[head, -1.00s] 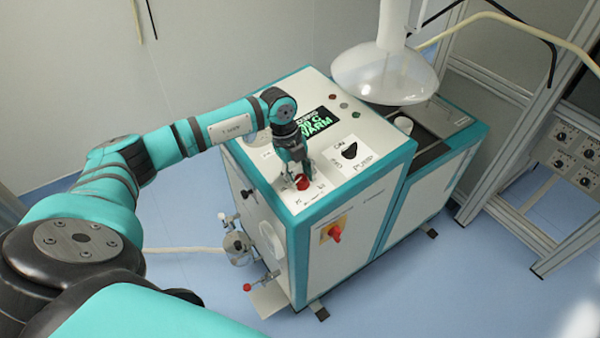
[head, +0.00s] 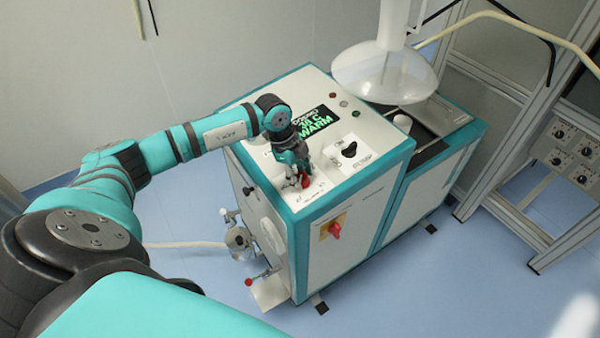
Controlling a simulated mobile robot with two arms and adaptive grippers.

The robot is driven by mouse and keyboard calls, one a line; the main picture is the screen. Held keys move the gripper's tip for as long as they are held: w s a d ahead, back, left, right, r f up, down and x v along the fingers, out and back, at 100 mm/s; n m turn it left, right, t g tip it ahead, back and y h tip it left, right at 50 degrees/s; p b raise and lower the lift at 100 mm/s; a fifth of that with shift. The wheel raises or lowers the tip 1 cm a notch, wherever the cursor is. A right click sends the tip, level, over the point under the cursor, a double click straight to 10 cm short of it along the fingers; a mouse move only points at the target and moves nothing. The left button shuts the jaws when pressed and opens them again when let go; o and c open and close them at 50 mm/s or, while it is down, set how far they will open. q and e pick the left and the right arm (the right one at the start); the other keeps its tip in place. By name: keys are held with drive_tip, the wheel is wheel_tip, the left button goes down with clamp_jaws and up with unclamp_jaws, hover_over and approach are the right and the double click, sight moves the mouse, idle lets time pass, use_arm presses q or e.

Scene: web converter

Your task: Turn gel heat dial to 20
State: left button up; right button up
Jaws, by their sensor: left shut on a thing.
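A red dial (head: 304,181) sits on the top panel of the white and teal machine (head: 330,170), near its front left edge. My left gripper (head: 298,182) points down at the panel and is shut on the red dial, which it partly hides. The dial's pointer and most scale marks are too small or covered to read. A dark display (head: 314,122) behind the gripper shows green text ending in "C" and "WARM"; the arm covers part of it, and the number is not clear. My right gripper is not in view.
A black knob (head: 349,150) marked for the pump stands right of the dial. A red switch (head: 334,230) is on the machine's front. Small lamps line the panel.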

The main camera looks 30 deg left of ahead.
use_arm(q)
drive_tip(key=shift+w+a+r, duration=0.1)
drive_tip(key=shift+r, duration=0.05)
drive_tip(key=o, duration=1.1)
drive_tip(key=shift+o, duration=0.2)
drive_tip(key=v, duration=1.2)
